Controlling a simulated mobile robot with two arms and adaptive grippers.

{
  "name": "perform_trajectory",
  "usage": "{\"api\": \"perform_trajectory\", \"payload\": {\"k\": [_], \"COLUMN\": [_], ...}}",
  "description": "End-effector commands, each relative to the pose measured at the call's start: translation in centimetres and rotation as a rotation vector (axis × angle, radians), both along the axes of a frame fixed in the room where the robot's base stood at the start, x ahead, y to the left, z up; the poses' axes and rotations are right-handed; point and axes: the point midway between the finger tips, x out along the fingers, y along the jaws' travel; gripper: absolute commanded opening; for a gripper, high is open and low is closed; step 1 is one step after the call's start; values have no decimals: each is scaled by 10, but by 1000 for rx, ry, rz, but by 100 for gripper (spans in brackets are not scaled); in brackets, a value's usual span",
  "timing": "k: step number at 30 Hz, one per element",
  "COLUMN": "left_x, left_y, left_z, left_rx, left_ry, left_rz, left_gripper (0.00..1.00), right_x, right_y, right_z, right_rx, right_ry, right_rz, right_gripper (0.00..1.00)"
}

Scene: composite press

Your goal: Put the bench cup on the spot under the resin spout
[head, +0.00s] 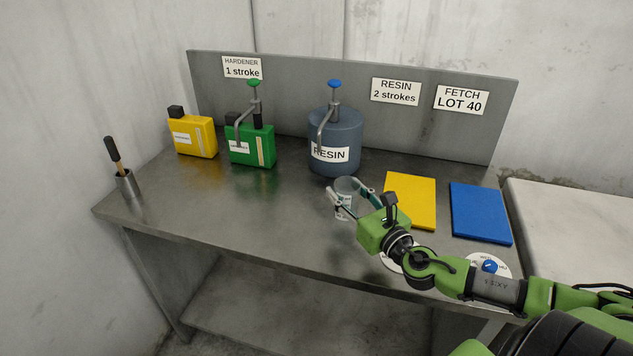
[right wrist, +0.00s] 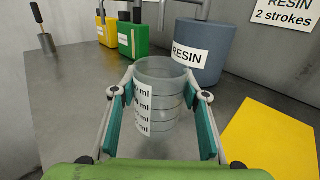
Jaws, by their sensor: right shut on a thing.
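The bench cup (head: 345,193) is a clear cup with a white ml scale, upright in front of the resin container; it also shows in the right wrist view (right wrist: 168,95). My right gripper (head: 350,196) is shut on it, one finger on each side. The resin container (head: 342,137) is a blue-grey drum with a blue-topped pump, and its spout (head: 322,132) hangs at the drum's front left. The cup is to the right of and nearer than the spout. I cannot tell whether the cup touches the bench. My left gripper is not in view.
A green hardener can (head: 252,150) with a pump and a yellow can (head: 196,138) stand left of the drum. A yellow mat (head: 410,200) and a blue mat (head: 480,213) lie to the right. A stick holder (head: 129,184) stands at the far left. The bench's left front is clear.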

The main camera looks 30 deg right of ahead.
Motion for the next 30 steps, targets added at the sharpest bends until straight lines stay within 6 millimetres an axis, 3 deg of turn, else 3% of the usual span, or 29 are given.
{"api": "perform_trajectory", "payload": {"k": [18, 29, 30], "left_x": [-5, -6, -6], "left_y": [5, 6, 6], "left_z": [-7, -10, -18], "left_rx": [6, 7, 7], "left_ry": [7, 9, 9], "left_rz": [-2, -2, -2], "left_gripper": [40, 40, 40], "right_x": [111, 137, 136], "right_y": [-8, -10, -9], "right_z": [2, 1, -9], "right_rx": [1, 1, 1], "right_ry": [-3, -2, 1], "right_rz": [1, 1, 2], "right_gripper": [22, 22, 22]}}
